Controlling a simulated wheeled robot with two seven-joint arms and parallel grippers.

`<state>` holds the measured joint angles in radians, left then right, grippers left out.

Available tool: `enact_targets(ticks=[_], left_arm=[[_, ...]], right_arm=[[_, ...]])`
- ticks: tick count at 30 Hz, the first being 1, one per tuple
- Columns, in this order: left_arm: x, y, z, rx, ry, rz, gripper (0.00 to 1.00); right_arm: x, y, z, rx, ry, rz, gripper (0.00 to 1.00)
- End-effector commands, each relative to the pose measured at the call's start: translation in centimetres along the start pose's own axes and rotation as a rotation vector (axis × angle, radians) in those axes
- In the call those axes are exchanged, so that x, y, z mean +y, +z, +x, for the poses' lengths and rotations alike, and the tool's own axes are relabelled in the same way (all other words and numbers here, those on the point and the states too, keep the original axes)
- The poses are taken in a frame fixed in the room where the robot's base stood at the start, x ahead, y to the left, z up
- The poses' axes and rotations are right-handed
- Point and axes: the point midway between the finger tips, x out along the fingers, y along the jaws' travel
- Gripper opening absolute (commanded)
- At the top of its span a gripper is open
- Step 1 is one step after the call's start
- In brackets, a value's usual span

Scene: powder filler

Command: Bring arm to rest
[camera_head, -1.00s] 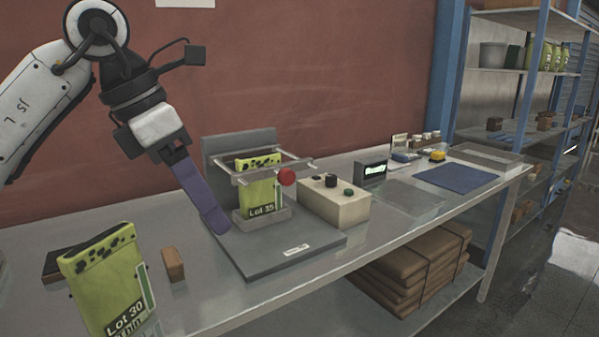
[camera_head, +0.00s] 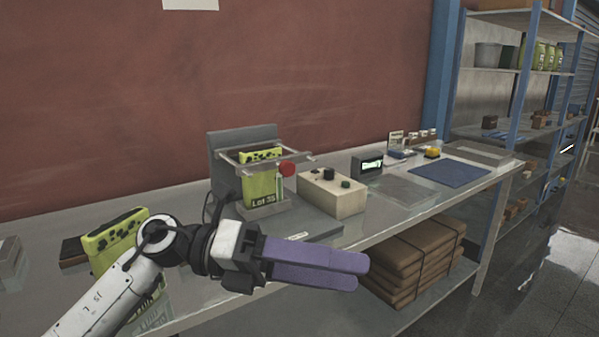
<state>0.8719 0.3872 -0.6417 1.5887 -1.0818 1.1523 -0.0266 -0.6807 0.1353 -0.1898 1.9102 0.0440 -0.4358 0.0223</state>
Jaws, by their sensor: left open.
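My left arm (camera_head: 118,292) comes in from the lower left, in front of the bench. My left gripper (camera_head: 362,274) has purple fingers that point right, at the bench's front edge. It is open, with nothing seen between the fingers. Behind it stands the powder filler (camera_head: 232,142), with a green Lot 35 pouch (camera_head: 262,184) upright inside its frame. A second green pouch (camera_head: 112,236) stands at the left, partly hidden behind my left arm. My right gripper is not in view.
The metal bench (camera_head: 400,222) carries a beige control box (camera_head: 333,194), a small display (camera_head: 367,164) and a blue mat (camera_head: 448,174). Stacked brown cartons (camera_head: 412,258) lie on the lower shelf. A blue-framed shelf unit (camera_head: 520,85) stands at the right. The floor at the lower right is clear.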

Motion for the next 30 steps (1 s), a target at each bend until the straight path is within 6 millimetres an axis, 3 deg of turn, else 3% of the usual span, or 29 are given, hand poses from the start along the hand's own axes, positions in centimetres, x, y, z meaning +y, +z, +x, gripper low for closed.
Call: enact_targets(ticks=[3, 7, 10, 13, 17, 21, 25, 27, 30], left_arm=[[0.7, 0.3, 0.0, -0.258, -0.205, -0.238, 0.65], [3.8, 0.7, -2.6, -0.562, -0.367, -0.529, 0.65], [8.2, -0.4, -5.7, -0.804, -0.449, -0.776, 0.65], [13.8, -3.8, -8.9, -1.045, -0.495, -1.04, 0.65], [20.3, -10.4, -12.2, -1.313, -0.502, -1.351, 0.65], [25.5, -19.7, -14.4, -1.554, -0.464, -1.653, 0.65], [28.2, -29.0, -15.2, -1.744, -0.4, -1.912, 0.65], [28.8, -33.7, -15.2, -1.828, -0.36, -2.033, 0.65], [29.0, -39.2, -15.1, -1.919, -0.307, -2.173, 0.65]], right_arm=[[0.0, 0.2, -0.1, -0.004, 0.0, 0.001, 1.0], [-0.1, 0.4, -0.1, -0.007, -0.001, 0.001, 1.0], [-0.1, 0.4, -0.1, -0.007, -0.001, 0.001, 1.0], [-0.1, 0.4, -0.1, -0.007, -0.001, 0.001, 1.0], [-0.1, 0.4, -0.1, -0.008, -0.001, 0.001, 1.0], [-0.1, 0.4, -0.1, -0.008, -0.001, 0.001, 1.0], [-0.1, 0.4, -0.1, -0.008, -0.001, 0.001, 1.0], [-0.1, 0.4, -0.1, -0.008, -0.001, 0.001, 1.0], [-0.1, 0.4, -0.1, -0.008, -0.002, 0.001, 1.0]])
